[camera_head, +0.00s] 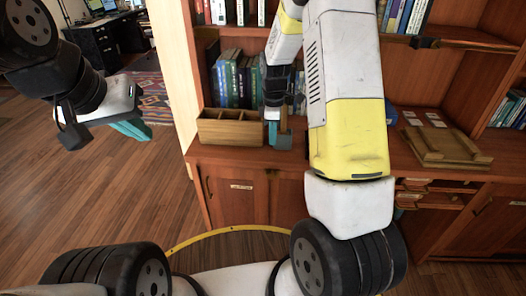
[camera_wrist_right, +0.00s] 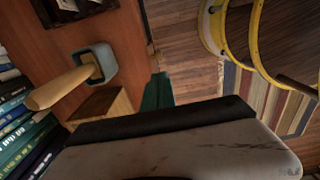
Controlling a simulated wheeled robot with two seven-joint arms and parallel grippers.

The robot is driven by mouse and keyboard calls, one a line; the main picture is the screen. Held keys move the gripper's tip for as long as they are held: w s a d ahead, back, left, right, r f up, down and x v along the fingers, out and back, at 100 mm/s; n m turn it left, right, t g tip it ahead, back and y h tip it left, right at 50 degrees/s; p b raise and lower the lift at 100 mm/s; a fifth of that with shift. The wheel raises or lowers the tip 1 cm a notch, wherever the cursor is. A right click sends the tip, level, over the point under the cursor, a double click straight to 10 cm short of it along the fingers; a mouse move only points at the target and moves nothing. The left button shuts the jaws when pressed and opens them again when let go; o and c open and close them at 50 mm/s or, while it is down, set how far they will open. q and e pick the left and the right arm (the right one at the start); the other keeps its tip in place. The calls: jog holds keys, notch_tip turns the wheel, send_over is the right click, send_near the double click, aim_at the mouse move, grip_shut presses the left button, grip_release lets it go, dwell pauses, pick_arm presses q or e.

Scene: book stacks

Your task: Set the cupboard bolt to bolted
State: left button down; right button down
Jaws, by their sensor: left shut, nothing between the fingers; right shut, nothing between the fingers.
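The lower cupboard has wooden doors (camera_head: 236,200) below the counter, with a pale label plate (camera_head: 242,187) and a small dark fitting (camera_head: 209,187) at the left. I cannot make out a bolt or its setting. My right gripper (camera_head: 272,132) is shut and empty above the counter, in front of the bookshelf, partly hidden by my arm. Its teal fingers show in the right wrist view (camera_wrist_right: 157,92) over the counter edge, touching nothing I can see. My left gripper (camera_head: 131,129) is shut and empty over the open floor at the left, away from the cupboard.
A wooden compartment box (camera_head: 230,131) stands on the counter. Books (camera_head: 232,82) fill the shelf behind. A wooden board or tray (camera_head: 445,150) lies at the right. The left floor (camera_head: 110,190) is clear.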

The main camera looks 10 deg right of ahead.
aim_at(272, 174)
jog(key=shift+f, duration=0.1)
notch_tip(272, 174, down, 14)
jog(key=shift+r, duration=0.1)
dwell(0.4)
notch_tip(272, 174, down, 3)
jog(key=shift+f, duration=0.2)
jog(key=shift+s+f, duration=0.1)
jog(key=shift+s, duration=0.05)
dwell(0.4)
notch_tip(272, 174, up, 15)
jog(key=shift+f, duration=0.2)
dwell(0.4)
